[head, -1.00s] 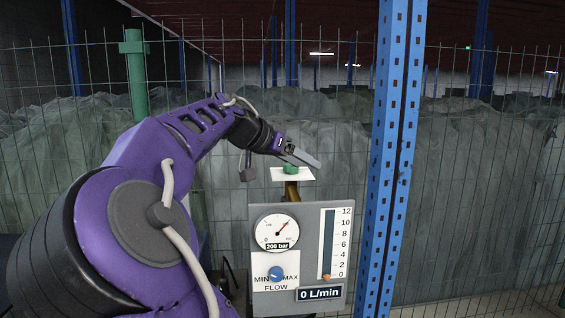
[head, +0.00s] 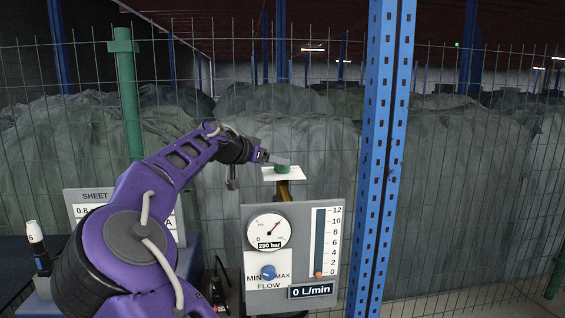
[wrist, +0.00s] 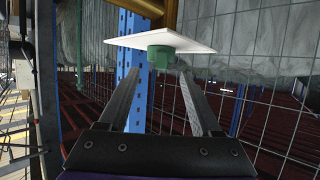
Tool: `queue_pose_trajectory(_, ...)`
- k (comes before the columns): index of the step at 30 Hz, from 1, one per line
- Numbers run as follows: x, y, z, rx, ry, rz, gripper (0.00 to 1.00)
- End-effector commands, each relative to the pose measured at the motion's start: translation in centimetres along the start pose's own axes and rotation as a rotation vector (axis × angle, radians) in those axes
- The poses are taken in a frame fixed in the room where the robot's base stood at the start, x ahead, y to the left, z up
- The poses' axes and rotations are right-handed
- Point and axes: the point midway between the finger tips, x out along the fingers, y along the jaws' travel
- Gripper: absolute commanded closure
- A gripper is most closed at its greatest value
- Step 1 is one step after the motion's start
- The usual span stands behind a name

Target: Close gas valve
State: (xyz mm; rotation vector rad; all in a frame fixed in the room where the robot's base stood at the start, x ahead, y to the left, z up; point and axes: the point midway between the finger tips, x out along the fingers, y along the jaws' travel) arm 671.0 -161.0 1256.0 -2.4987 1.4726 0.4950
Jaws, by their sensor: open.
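The gas valve's green knob (head: 283,169) sits above a white square plate (head: 284,174) on a brass stem (head: 283,192), above the gauge panel. In the wrist view the green knob (wrist: 161,56) sticks out from the white plate (wrist: 165,40), with the brass stem (wrist: 165,14) behind it. My gripper (head: 275,160) is at the knob in the head view. In the wrist view my gripper (wrist: 161,78) is open, with one finger on each side of the knob's line. I cannot tell whether either finger touches the knob.
The grey panel (head: 331,246) carries a 200 bar gauge (head: 269,231), a blue flow knob (head: 268,272) and a 0 L/min display (head: 312,291). A blue perforated post (head: 386,130) stands close on the right. A wire fence runs behind. A white-capped bottle (head: 35,231) stands at left.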

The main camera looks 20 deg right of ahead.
Motion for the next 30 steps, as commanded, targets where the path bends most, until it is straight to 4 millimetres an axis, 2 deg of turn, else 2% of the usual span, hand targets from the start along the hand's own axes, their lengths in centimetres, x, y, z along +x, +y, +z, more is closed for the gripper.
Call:
queue_pose_trajectory(3,2.2,0.1,-0.1,-0.001,0.001,0.003,0.35)
queue_pose_trajectory(9,4.3,0.0,0.0,-0.001,0.001,0.001,0.35)
queue_pose_trajectory(20,4.7,0.0,0.0,-0.001,0.0,0.0,0.35)
queue_pose_trajectory(30,4.7,0.0,0.0,-0.001,0.0,0.0,0.96)
